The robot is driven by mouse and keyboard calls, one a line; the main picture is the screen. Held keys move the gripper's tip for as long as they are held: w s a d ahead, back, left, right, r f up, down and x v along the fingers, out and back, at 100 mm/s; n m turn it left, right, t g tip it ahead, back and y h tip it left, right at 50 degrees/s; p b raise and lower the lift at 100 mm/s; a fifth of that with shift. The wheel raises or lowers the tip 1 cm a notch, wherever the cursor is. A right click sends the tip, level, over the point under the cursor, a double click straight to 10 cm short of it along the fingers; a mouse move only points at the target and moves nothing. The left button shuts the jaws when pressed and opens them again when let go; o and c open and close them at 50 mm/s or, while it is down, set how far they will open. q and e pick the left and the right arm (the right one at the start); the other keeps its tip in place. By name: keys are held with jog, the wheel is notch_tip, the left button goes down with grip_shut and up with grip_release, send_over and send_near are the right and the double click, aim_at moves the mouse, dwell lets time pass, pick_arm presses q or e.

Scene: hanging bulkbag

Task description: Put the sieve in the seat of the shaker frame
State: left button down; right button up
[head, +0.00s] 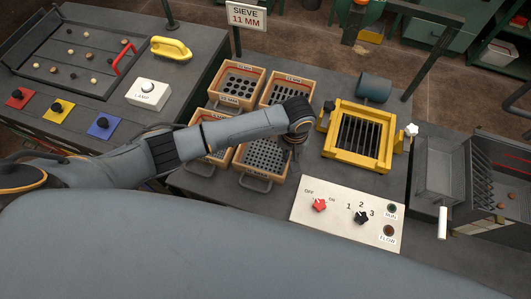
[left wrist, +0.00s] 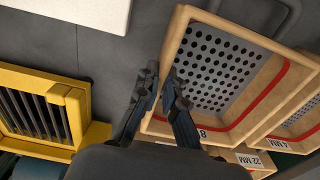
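Several wooden-framed sieves stand in two rows on the bench; the sign (head: 246,15) reads "SIEVE 11 MM". The far right sieve (head: 284,90) has medium holes and a label too small to read surely. The front right sieve (head: 260,158) has small holes; in the left wrist view this sieve (left wrist: 215,70) shows a partly hidden label beginning with 8. My left gripper (left wrist: 161,75) is open, its fingers appearing either side of that sieve's side wall; contact is unclear. The yellow shaker frame (head: 334,150) stands to the right with its barred seat empty. My right gripper is out of view.
A white switch panel (head: 340,232) lies in front of the shaker frame. A blue-grey motor (head: 374,87) sits behind it. A grey bin (head: 440,170) is at right.

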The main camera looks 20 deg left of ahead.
pick_arm(q)
jog(key=shift+r, duration=0.1)
dwell(0.3)
jog(key=shift+w+r, duration=0.1)
jog(key=shift+r, duration=0.45)
jog(key=s+d+r, duration=0.6)
jog(key=s+r, duration=0.6)
jog(key=s, duration=0.1)
jog(key=w+a+r+b, duration=0.2)
jog(key=w+a+b, duration=0.1)
jog(key=a, duration=0.7)
jog(key=w+a+r+b, duration=0.3)
jog(key=a, duration=0.7)
jog(key=shift+a+r+b, duration=0.35)
